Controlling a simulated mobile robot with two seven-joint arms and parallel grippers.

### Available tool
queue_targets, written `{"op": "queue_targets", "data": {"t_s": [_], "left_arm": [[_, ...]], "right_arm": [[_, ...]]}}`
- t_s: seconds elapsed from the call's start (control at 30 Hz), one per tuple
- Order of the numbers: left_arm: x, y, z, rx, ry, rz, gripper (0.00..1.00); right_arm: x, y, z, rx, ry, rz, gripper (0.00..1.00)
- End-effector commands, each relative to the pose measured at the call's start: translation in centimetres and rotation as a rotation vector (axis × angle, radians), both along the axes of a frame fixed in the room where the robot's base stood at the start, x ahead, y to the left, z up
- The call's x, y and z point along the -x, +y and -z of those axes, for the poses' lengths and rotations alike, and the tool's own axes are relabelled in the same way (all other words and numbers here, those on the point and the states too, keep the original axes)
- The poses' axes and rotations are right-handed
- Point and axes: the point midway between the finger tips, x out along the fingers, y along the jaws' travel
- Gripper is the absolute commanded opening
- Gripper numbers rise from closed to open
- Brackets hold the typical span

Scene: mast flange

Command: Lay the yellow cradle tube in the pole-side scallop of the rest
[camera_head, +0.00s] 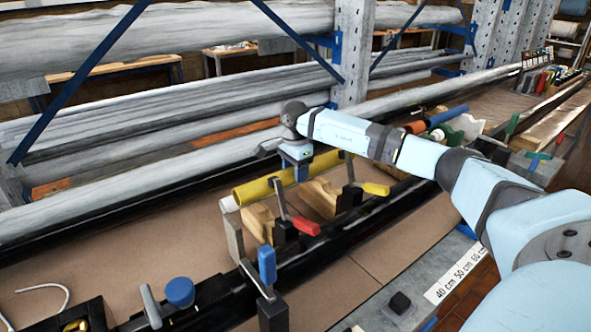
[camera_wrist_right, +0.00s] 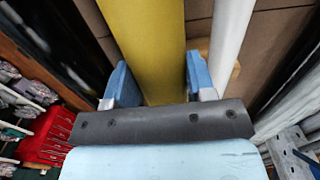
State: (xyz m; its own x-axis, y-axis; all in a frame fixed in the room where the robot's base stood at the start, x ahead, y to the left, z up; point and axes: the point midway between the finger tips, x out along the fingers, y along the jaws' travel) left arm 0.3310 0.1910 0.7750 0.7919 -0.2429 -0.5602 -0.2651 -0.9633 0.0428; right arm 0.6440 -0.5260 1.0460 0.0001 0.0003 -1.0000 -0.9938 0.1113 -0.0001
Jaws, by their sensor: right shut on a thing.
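The yellow tube (camera_head: 255,191) lies lengthwise along the far side of the light wooden rest blocks (camera_head: 318,198) in the head view. I cannot tell whether it touches a scallop or hangs just above it. My right gripper (camera_head: 296,152) reaches down over the tube from above. In the right wrist view the yellow tube (camera_wrist_right: 154,45) runs between the blue fingers of that gripper (camera_wrist_right: 160,88), which is shut on it. A white tube (camera_wrist_right: 231,40) runs beside it, outside the right finger. Its pale end (camera_head: 228,204) shows by the yellow tube's left end. My left gripper is not in view.
A red-handled clamp (camera_head: 305,226) and a yellow-handled clamp (camera_head: 376,189) stand at the near side of the blocks. A blue-handled clamp (camera_head: 267,265) stands nearer. Long grey poles (camera_head: 120,205) lie on the rack behind. Brown bench top (camera_head: 350,285) is clear in front.

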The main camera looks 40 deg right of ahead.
Motion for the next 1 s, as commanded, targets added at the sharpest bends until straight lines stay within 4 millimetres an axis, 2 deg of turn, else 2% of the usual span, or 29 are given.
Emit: {"op": "queue_targets", "data": {"t_s": [1.0], "left_arm": [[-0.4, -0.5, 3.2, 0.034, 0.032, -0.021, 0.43]], "right_arm": [[0.0, 0.0, 8.0, 0.000, 0.000, 0.000, 0.16]]}}
